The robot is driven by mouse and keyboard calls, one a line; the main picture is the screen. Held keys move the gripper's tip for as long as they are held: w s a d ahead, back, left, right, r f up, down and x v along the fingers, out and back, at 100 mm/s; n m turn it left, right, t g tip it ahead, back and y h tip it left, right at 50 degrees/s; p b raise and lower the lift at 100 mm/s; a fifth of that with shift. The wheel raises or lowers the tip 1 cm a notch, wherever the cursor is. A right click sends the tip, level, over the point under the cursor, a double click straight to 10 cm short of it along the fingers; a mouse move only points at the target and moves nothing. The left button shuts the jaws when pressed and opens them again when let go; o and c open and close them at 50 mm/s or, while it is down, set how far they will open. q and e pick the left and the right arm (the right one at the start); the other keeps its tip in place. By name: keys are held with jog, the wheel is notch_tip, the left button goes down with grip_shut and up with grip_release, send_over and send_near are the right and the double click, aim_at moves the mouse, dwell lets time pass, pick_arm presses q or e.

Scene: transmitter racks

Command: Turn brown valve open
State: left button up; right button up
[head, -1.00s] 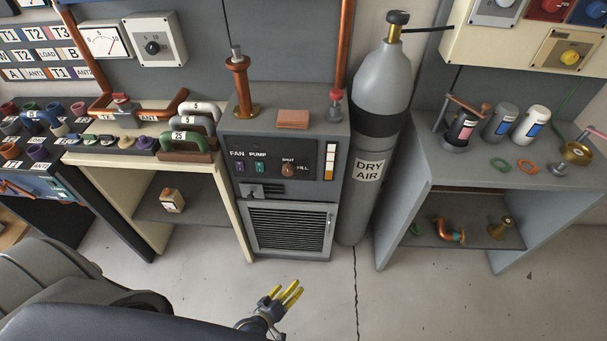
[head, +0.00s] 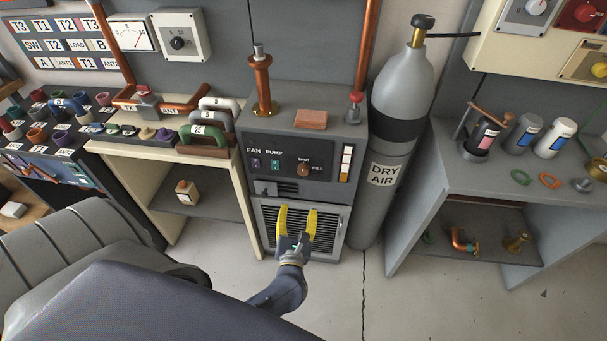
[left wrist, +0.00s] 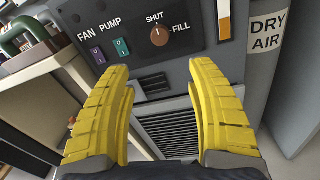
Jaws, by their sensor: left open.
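The brown valve (head: 304,170) is a round knob on the front panel of the grey cabinet, between the labels SHUT and FILL. It also shows in the left wrist view (left wrist: 160,36), ahead of the fingers and near the top. My left gripper (head: 298,212) is open and empty, its yellow fingers spread in front of the vent grille, below the valve and apart from it. In the left wrist view the two yellow fingers (left wrist: 163,80) stand wide apart, with the panel beyond them. My right gripper is not in view.
The FAN (head: 256,163) and PUMP (head: 275,164) switches sit left of the valve. A grey DRY AIR cylinder (head: 381,174) stands right of the cabinet. A cream bench (head: 150,150) with coloured handles is at the left. A grey bench (head: 490,186) is at the right.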

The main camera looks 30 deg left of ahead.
aim_at(303, 173)
pick_arm(q)
jog(key=x, duration=1.5)
jog(key=shift+w+a, duration=0.15)
jog(key=shift+w, duration=0.25)
grip_shut()
